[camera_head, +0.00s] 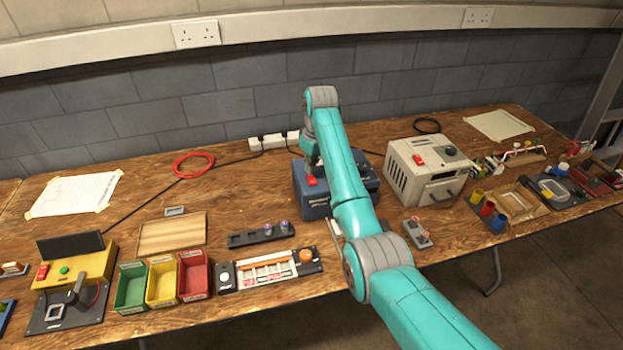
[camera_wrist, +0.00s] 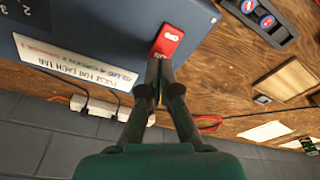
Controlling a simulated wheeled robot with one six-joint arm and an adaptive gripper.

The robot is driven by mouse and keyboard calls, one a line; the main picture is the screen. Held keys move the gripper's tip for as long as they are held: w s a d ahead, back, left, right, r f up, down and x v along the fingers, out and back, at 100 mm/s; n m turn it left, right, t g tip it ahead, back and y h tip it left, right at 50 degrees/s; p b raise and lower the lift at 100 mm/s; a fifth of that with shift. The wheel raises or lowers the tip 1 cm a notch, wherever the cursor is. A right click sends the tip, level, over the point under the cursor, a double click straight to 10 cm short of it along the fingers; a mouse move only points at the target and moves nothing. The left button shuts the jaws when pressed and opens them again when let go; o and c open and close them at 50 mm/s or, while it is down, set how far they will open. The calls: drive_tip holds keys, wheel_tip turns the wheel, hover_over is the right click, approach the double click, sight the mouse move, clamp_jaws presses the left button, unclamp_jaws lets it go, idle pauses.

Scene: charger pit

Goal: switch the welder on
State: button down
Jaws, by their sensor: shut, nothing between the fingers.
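A dark blue box (camera_head: 315,205) stands in the middle of the bench, partly hidden behind my arm. It looks to be the welder; in the wrist view the blue box (camera_wrist: 95,40) has a white label with upside-down writing about pulses and tabs. A red rocker switch (camera_wrist: 167,42) sits on its top near the edge; it also shows in the head view (camera_head: 311,181). My gripper (camera_wrist: 157,66) is shut and empty, pointing down, with its fingertips at the near end of the switch. I cannot tell whether they touch it, nor which way the rocker is set.
A beige box (camera_head: 425,178) with its own red switch stands to the right. A white power strip (camera_head: 275,140) lies behind the blue box. A dark rail (camera_head: 262,235) with round knobs and coloured bins (camera_head: 130,289) are to the left.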

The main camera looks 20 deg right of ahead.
sight(311, 176)
drive_tip(key=shift+f, duration=1)
idle(0.6)
drive_tip(key=shift+r, duration=3.5)
